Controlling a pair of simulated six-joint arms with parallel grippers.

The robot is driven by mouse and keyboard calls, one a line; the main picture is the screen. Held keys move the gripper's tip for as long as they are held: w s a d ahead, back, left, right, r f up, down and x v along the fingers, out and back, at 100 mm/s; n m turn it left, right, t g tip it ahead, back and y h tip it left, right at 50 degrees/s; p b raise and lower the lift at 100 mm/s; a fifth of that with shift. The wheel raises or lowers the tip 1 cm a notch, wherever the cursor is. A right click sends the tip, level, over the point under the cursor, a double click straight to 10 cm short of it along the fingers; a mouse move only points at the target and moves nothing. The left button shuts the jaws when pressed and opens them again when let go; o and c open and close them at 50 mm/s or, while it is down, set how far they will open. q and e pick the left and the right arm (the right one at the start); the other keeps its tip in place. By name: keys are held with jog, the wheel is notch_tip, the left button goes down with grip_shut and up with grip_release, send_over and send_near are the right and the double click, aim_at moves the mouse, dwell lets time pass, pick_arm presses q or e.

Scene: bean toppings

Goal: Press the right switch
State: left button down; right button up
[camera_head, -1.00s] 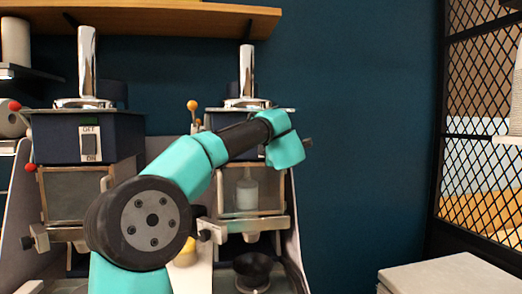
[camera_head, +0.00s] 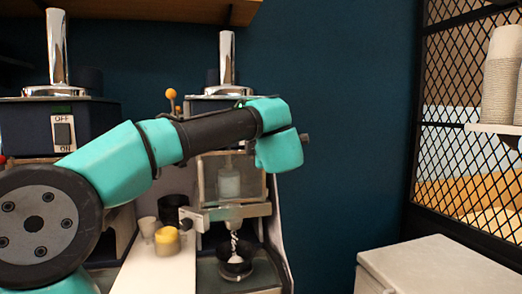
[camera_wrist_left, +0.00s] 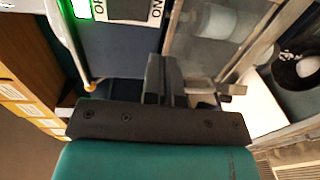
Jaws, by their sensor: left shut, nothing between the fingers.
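The left machine's switch (camera_head: 63,132) sits on a dark blue box, with OFF above and ON below. The right machine's switch is hidden behind my left arm in the head view. A switch with OFF and ON lettering (camera_wrist_left: 128,10) and a bright green light shows at the top of the left wrist view, on a dark blue face. My left gripper (camera_wrist_left: 165,72) is shut and empty, apart from that switch in the picture. In the head view its fingers are hidden behind the teal wrist. My right gripper is not in view.
White pieces fall from the right machine into a dark bowl (camera_head: 236,268) below it. A yellow-filled cup (camera_head: 167,241) and a small pale cup (camera_head: 147,229) stand left of it. A black mesh partition (camera_head: 463,120) stands at right, near a pale-topped cabinet (camera_head: 435,265).

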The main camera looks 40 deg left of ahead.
pick_arm(q)
jog(key=shift+f+v, duration=0.25)
jog(key=shift+v, duration=1.05)
jog(key=w+d+f+m+t+h, duration=0.25)
jog(key=w+f+m, duration=0.2)
jog(key=f, duration=0.45)
jog(key=w+d+f+m+t+h, duration=0.1)
jog(key=w+d+f+m, duration=0.3)
jog(key=f, duration=0.6)
jog(key=w+d+f+m+t+h, duration=0.1)
jog(key=w+f+m+h, duration=0.1)
jog(key=w+f+m, duration=0.55)
jog(key=d+f+m+h, duration=0.2)
jog(key=d+f+h, duration=0.2)
jog(key=f, duration=1.2)
jog(key=s+d+f+m+g+h, duration=0.3)
jog(key=s+f, duration=0.2)
jog(key=f, duration=0.6)
jog(key=s+d+f+m+g+h, duration=0.25)
jog(key=s+d+f, duration=0.2)
jog(key=f, duration=0.55)
jog(key=s+d+f+m+g+h, duration=0.1)
jog(key=s+d+f+m+g, duration=0.1)
jog(key=s+f, duration=0.4)
jog(key=s+d+f+m+g+h, duration=0.2)
jog(key=s+f+g, duration=0.3)
jog(key=s, duration=0.9)
notch_tip(320, 180, down, 2)
jog(key=shift+d+f, duration=0.2)
jog(key=shift+d, duration=0.55)
